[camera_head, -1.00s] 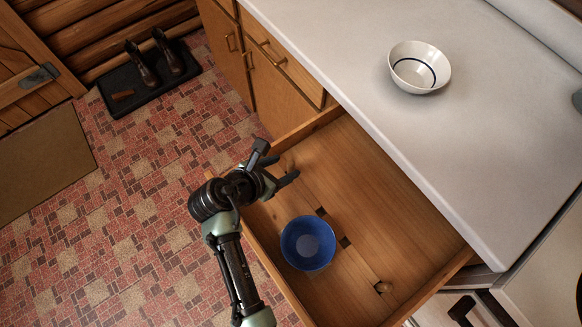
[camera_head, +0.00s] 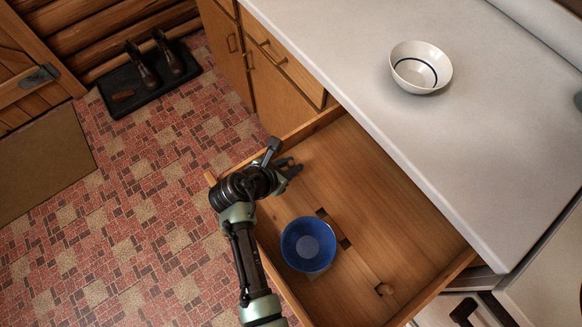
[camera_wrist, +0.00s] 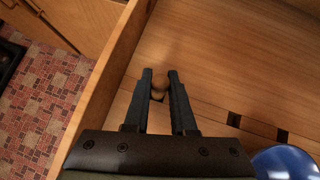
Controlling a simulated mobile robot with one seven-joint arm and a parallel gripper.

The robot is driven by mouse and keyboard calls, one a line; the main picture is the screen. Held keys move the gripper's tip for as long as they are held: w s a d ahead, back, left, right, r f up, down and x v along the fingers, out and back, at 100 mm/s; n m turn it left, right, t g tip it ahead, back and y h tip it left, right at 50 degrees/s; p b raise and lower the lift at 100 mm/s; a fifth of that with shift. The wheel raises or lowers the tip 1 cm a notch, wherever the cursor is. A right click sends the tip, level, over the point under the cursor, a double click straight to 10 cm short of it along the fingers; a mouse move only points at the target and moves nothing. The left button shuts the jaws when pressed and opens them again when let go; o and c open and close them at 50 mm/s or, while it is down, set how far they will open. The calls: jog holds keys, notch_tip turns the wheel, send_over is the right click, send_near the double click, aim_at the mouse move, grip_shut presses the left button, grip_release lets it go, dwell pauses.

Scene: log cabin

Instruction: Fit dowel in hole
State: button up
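An open wooden drawer (camera_head: 345,175) has several dark square holes in its floor; two bare ones (camera_head: 321,212) (camera_head: 346,244) lie in the middle. A light wooden dowel (camera_wrist: 160,82) with a rounded top stands at the upper end of the row in the wrist view, beside or over a dark spot I cannot see clearly. My gripper (camera_wrist: 160,75) points down with its fingers on either side of this dowel, with narrow gaps showing. Another wooden dowel (camera_head: 388,288) is beside or partly over the lower-right hole.
A blue bowl (camera_head: 308,244) sits in the drawer close to the holes and shows at the wrist view's lower right (camera_wrist: 285,163). A white bowl (camera_head: 420,68) stands on the counter (camera_head: 345,40). The drawer's left wall (camera_wrist: 108,85) rises close to my gripper.

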grip_shut()
